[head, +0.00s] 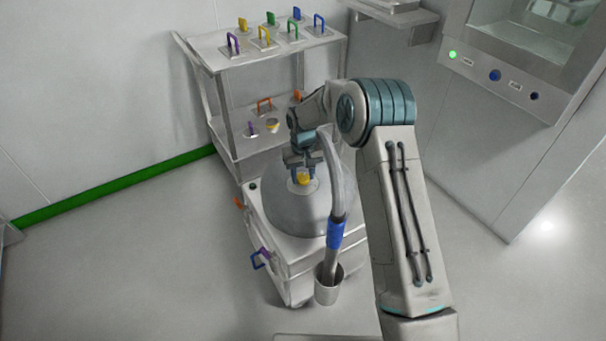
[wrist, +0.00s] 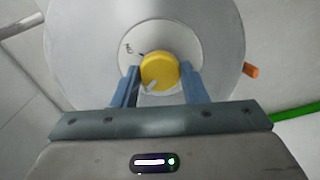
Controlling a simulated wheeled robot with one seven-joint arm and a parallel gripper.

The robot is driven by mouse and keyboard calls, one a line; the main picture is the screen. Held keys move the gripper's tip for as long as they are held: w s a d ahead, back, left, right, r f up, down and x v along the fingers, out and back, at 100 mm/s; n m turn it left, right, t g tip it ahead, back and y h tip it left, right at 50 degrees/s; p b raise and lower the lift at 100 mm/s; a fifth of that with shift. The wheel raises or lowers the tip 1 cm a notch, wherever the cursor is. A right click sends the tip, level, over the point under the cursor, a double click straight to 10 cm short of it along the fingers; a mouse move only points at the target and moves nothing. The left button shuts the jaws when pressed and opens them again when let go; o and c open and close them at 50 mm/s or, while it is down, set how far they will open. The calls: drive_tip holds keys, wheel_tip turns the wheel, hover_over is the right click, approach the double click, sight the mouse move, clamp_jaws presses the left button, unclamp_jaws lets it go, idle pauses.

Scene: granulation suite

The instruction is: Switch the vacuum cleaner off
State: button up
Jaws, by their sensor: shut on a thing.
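The vacuum cleaner (head: 283,211) is a grey dome on a white wheeled base, standing in front of a shelf cart. A yellow round knob (wrist: 159,72) with a pale pointer mark sits on a light disc on the dome; it also shows in the head view (head: 303,178). The pointer is at the knob's lower left in the wrist view. My gripper (wrist: 160,84) has its two blue fingers on either side of the knob and is shut on it. In the head view my gripper (head: 303,168) is over the dome. Some small marks on the disc are too small to read.
A grey hose with a blue cuff (head: 335,235) rises beside the dome from a metal cup (head: 328,288). The cart (head: 215,60) behind holds several coloured-handled items. A cabinet (head: 510,95) with a green light stands at right. Floor at left is clear.

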sight(303, 177)
drive_tip(key=shift+n, duration=1.1)
drive_tip(key=shift+w, duration=0.1)
drive_tip(key=o, duration=1)
drive_tip(key=shift+c, duration=0.2)
wheel_tip(303, 177, up, 14)
drive_tip(key=shift+p, duration=0.45)
